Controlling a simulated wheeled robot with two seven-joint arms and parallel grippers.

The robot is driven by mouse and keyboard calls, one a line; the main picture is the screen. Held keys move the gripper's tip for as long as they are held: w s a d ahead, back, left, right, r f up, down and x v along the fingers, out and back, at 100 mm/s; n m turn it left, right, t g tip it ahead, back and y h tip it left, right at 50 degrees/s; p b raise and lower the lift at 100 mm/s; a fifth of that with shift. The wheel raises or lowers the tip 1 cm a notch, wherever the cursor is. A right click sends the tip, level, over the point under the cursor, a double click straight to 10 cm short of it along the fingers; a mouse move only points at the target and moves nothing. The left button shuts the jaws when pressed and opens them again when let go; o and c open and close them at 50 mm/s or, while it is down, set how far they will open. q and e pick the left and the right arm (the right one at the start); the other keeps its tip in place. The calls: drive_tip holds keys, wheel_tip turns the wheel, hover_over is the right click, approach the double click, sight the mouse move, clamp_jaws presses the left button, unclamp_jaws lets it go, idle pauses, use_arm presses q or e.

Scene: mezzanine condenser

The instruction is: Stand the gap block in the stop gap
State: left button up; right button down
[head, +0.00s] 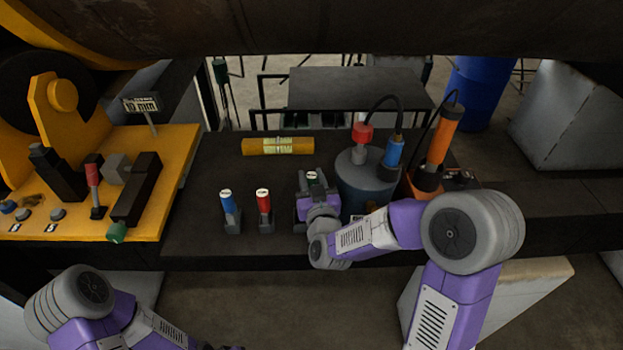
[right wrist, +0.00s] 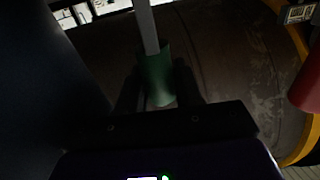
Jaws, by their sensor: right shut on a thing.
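My right gripper (head: 312,203) is over the dark bench, just left of the blue-grey canister. It is shut on a green-handled piece (head: 312,177). In the right wrist view the green handle (right wrist: 156,78) sits between the dark fingers, with a grey shaft (right wrist: 148,28) running up from it. I cannot tell whether its other end rests in a stand. On the yellow plate at left are a grey block (head: 117,168) and a long dark bar (head: 137,193) with a green end. I cannot tell which piece is the gap block or where the stop gap is. My left gripper is barely in view at the bottom edge.
Blue-handled (head: 229,204) and red-handled (head: 264,204) pieces stand left of my right gripper. A yellow tube (head: 277,146) lies behind. The canister (head: 362,183) and an orange tool (head: 440,138) stand right. The bench's left part (head: 195,220) is clear.

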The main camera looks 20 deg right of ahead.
drive_tip(key=shift+f, duration=0.1)
drive_tip(key=c, duration=0.8)
unclamp_jaws()
drive_tip(key=shift+o, duration=0.2)
